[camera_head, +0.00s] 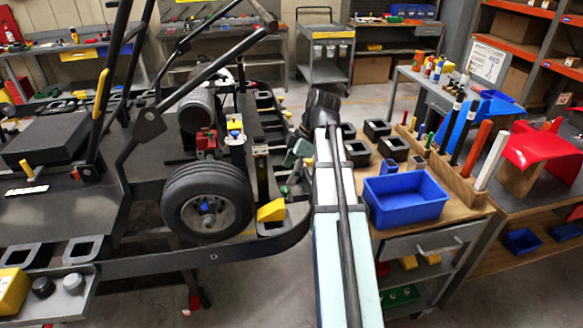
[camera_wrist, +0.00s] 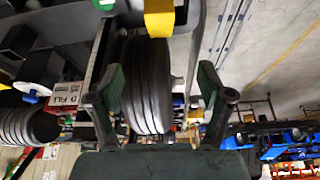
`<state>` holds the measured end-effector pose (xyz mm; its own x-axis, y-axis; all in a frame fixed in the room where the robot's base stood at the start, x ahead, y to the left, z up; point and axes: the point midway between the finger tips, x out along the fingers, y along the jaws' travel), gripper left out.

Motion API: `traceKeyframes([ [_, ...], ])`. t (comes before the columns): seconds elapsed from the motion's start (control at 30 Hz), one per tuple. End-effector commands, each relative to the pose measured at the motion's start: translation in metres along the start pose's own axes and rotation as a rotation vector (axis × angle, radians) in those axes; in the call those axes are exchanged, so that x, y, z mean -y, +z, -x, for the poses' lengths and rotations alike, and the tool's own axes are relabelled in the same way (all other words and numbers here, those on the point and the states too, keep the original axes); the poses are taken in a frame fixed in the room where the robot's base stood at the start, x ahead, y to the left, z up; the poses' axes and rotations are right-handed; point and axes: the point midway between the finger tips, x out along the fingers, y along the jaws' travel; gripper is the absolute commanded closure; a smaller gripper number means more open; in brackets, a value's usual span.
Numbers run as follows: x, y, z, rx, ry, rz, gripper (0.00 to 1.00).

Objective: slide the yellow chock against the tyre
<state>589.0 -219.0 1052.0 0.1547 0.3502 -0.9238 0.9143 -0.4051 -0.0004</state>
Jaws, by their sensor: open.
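The black tyre (camera_head: 207,200) is on a wheel at the right end of the kart. The yellow chock (camera_head: 271,210) sits just right of the tyre, on a dark ledge. I cannot tell whether the two touch. In the wrist view the tyre (camera_wrist: 147,90) stands upright in the middle, and the yellow chock (camera_wrist: 159,20) shows beyond it at the top edge, partly cut off. My gripper (camera_head: 297,151) is above and behind the chock in the head view. In the wrist view its dark green fingers (camera_wrist: 162,78) are spread wide, with nothing held between them.
A black curved bumper (camera_head: 180,258) runs below the tyre. Red and yellow parts (camera_head: 206,140) stand behind it. To the right of my arm, a wooden bench holds a blue bin (camera_head: 405,198) and black square blocks (camera_head: 377,130). Another yellow block (camera_head: 12,290) lies at lower left.

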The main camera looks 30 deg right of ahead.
Motion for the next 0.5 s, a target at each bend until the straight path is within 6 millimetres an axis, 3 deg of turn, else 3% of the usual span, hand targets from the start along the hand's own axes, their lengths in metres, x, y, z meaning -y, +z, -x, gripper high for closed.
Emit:
traceKeyframes([
  [0.5,0.002,0.0,-0.084,0.0,-0.002,0.0,0.21],
])
